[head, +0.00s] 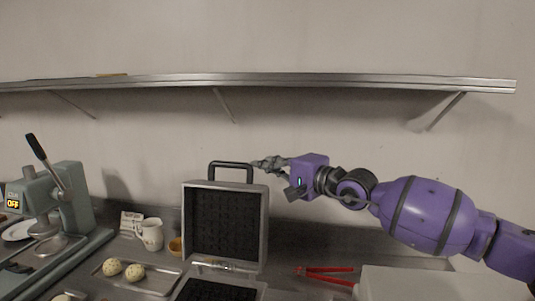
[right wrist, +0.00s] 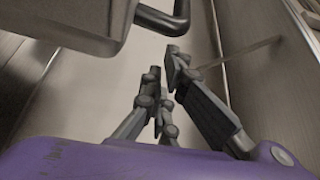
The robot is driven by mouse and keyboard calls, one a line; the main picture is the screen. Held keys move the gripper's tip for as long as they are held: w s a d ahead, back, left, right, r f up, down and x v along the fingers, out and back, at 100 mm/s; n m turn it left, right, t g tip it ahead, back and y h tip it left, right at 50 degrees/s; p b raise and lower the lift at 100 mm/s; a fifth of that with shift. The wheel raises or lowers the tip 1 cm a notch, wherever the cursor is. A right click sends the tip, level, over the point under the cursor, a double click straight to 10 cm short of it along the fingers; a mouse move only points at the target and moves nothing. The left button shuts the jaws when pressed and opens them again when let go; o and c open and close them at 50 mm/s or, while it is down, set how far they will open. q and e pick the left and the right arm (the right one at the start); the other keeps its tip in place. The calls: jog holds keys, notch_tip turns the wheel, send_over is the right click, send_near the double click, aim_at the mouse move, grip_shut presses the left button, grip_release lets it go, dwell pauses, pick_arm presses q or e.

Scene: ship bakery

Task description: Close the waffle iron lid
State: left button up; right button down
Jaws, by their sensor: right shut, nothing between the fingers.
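The waffle iron stands open on the steel counter. Its lid (head: 226,222) is upright, with the dark grid facing me and a black handle (head: 231,166) on top. Its lower plate (head: 208,291) lies flat in front, partly cut off by the picture's bottom edge. My right gripper (head: 262,163) is shut and empty, just right of the handle at about its height; I cannot tell whether they touch in the head view. In the right wrist view, my right gripper (right wrist: 164,72) shows below the handle's end (right wrist: 165,22), with a gap between them. My left gripper is not in view.
A tray (head: 152,282) with dough balls lies at left, near a green press (head: 62,205). Red tongs (head: 326,275) lie at right beside a pale box (head: 420,282). A shelf (head: 300,81) runs above.

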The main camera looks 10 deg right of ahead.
jog(key=shift+s+a+p, duration=0.15)
jog(key=shift+s+p, duration=0.25)
jog(key=shift+p, duration=0.1)
